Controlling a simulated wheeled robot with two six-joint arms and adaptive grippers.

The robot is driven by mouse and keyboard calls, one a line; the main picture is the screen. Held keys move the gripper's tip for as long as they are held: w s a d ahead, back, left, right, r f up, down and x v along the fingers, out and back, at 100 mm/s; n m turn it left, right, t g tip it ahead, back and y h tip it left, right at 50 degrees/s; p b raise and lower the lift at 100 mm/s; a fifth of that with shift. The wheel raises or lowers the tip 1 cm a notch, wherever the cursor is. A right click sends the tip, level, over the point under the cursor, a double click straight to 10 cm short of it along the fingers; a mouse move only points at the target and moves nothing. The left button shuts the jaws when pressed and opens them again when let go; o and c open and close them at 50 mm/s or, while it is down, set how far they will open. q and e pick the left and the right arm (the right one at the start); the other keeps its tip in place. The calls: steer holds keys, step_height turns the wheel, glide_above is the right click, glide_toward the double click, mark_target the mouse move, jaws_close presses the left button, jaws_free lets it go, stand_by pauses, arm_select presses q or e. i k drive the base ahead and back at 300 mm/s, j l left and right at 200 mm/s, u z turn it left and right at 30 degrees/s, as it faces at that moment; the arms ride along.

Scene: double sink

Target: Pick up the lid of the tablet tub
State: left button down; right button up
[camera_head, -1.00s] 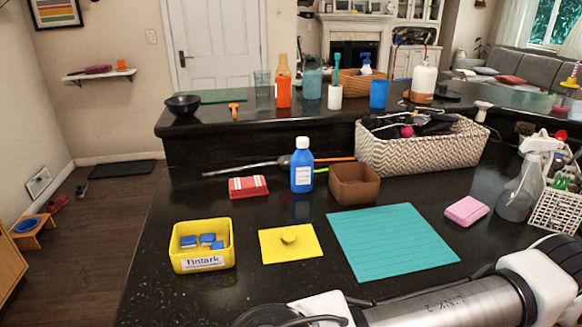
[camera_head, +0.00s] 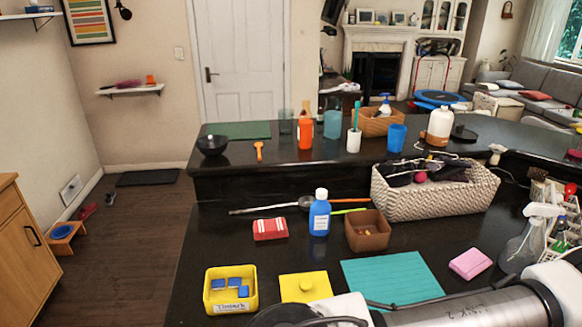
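A yellow tub (camera_head: 230,289) with a "Tintark" label and several blue tablets inside stands open at the front left of the dark counter. Its flat yellow lid (camera_head: 291,291), with a round knob (camera_head: 305,284) on top, lies on the counter just right of the tub, apart from it. A white and silver arm of mine crosses the bottom right and hides the lid's lower right part.
A teal mat (camera_head: 390,277) lies right of the lid, partly behind my arm. Behind stand a red-striped packet (camera_head: 270,229), a blue bottle (camera_head: 320,214) and a brown box (camera_head: 367,231). A pink sponge (camera_head: 470,263) and a spray bottle (camera_head: 527,240) are to the right.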

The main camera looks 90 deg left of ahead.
mark_target(304, 289)
steer(key=k+u, duration=0.1)
steer(key=u, duration=3)
